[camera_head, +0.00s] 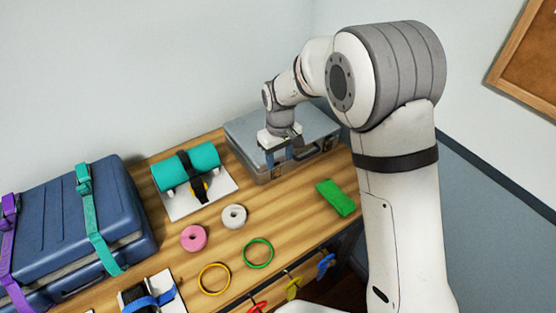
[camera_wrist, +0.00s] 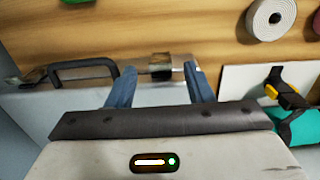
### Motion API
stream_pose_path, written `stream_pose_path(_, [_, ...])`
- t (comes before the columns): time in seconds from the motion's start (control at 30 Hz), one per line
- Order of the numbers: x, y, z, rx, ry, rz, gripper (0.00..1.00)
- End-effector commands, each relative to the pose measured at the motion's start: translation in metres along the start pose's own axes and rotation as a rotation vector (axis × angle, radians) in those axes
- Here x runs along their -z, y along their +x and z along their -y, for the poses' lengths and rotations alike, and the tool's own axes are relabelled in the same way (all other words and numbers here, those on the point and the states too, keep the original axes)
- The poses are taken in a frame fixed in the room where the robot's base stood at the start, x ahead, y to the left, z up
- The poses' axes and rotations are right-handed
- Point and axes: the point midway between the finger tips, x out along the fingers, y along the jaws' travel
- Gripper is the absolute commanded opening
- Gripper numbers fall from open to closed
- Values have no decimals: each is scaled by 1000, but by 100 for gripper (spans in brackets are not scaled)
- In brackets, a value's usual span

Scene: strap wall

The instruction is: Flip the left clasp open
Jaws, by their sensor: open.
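A grey metal case (camera_head: 240,138) lies on the wooden bench against the wall. Its left clasp (camera_wrist: 161,66) is a small dark metal piece on the case's front edge. In the wrist view it lies between my gripper's fingers (camera_wrist: 160,72), which are spread apart and empty. I cannot tell whether the fingers touch it or how far they are above it. The case's black handle (camera_wrist: 88,68) is left of the clasp in the wrist view. In the head view my gripper (camera_head: 281,160) points down at the case's front left, and the left clasp is hard to make out there.
A green block (camera_head: 335,197) lies in front of the case. A teal roll (camera_head: 203,161) on a white board is to its left. White (camera_head: 234,226) and pink (camera_head: 193,247) rolls and rings lie in front. A blue strapped case (camera_head: 60,225) is far left.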

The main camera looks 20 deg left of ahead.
Motion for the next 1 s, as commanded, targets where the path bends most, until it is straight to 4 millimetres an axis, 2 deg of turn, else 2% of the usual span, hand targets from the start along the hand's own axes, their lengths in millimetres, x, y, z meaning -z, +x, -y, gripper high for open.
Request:
stream_pose_path(0.2, [0, 21, 0, 0, 0, 0, 47])
stream_pose_path(0.5, [0, 24, 0, 0, 0, -1, 47])
stream_pose_path(1.0, [0, 24, 0, 0, -1, -1, 6])
